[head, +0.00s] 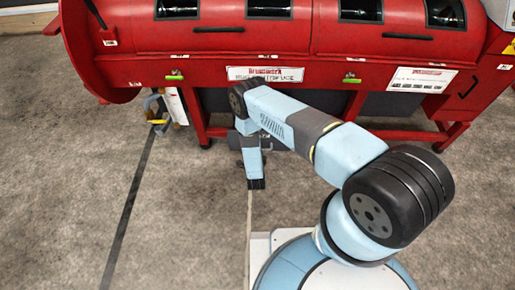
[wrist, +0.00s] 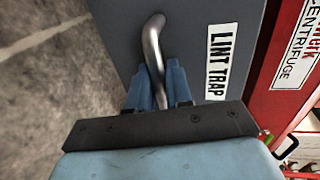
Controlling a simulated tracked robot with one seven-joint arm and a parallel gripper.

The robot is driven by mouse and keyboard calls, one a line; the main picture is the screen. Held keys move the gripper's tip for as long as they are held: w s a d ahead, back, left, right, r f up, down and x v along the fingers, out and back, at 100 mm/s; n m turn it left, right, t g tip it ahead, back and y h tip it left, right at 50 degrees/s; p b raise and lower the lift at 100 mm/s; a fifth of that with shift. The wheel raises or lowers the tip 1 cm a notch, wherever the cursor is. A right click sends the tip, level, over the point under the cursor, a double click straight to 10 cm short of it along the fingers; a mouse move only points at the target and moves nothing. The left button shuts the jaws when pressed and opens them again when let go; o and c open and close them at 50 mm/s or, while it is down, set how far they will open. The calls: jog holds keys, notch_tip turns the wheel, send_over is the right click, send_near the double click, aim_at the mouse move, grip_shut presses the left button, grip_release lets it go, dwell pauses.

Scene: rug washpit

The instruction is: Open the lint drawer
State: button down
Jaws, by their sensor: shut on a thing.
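The lint drawer's grey front (wrist: 195,25) fills the upper middle of the wrist view, with a white "LINT TRAP" label (wrist: 219,62). A bent metal handle (wrist: 152,45) stands out from it. My gripper (wrist: 159,85) is shut on this handle, its blue fingers on either side of the bar. In the head view my arm reaches down in front of the red machine and covers most of the drawer area. The gripper's fingers cannot be made out there. How far the drawer stands out from the machine cannot be told.
The red centrifuge (head: 220,70) spans the back on red legs, with its lid handles and green latches above. A yellow-and-grey fitting (head: 157,108) stands by its left leg. The concrete floor (head: 190,200) in front is clear, with a dark line across it.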

jog(key=shift+s+f, duration=0.15)
jog(key=c, duration=1.3)
grip_release()
jog(key=shift+o, duration=0.3)
jog(key=v, duration=1.3)
jog(key=shift+s, duration=0.3)
